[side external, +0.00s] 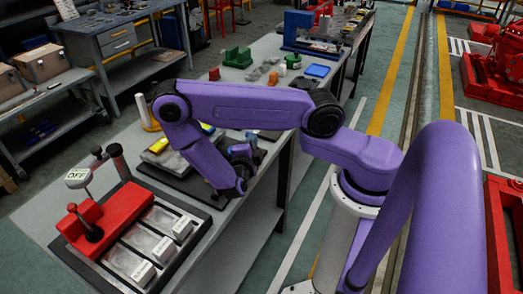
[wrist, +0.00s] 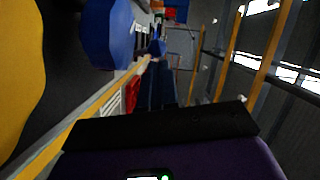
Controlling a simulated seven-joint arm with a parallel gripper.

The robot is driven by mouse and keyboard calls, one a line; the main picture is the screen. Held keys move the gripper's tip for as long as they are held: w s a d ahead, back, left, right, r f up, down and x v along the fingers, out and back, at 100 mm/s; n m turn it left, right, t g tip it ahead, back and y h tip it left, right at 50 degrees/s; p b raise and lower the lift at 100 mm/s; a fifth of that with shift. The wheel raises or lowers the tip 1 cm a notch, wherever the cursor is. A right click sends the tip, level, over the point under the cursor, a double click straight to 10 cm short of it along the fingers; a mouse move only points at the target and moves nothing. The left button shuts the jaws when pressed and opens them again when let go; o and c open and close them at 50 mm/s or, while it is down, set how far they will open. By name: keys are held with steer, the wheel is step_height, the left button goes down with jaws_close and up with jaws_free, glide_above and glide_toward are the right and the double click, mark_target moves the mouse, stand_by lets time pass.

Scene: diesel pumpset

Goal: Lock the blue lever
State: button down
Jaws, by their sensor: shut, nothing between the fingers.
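A large blue rounded part (wrist: 108,32) is close to the camera at the upper left of the wrist view. It may be the blue lever, but its full shape and its position, locked or not, cannot be told. In the side view I cannot pick out the lever for sure; my arm covers part of the bench there. My gripper (side external: 243,153) is low over the dark plate on the bench, beside my folded arm, and is shut and empty. Its fingertips are small and dark in the side view, so contact with the lever cannot be told.
A big yellow part (wrist: 14,70) fills the wrist view's left edge. A blue tray (side external: 317,71) and green blocks (side external: 237,58) lie farther back. The right aisle is open floor.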

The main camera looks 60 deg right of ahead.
steer(key=shift+w, duration=0.4)
stand_by(0.4)
steer(key=s+a, duration=0.1)
steer(key=s+a+r, duration=0.1)
steer(key=s, duration=0.1)
steer(key=shift+s+r, duration=0.1)
steer(key=shift+s, duration=0.05)
steer(key=v, duration=1)
steer(key=shift+r, duration=0.15)
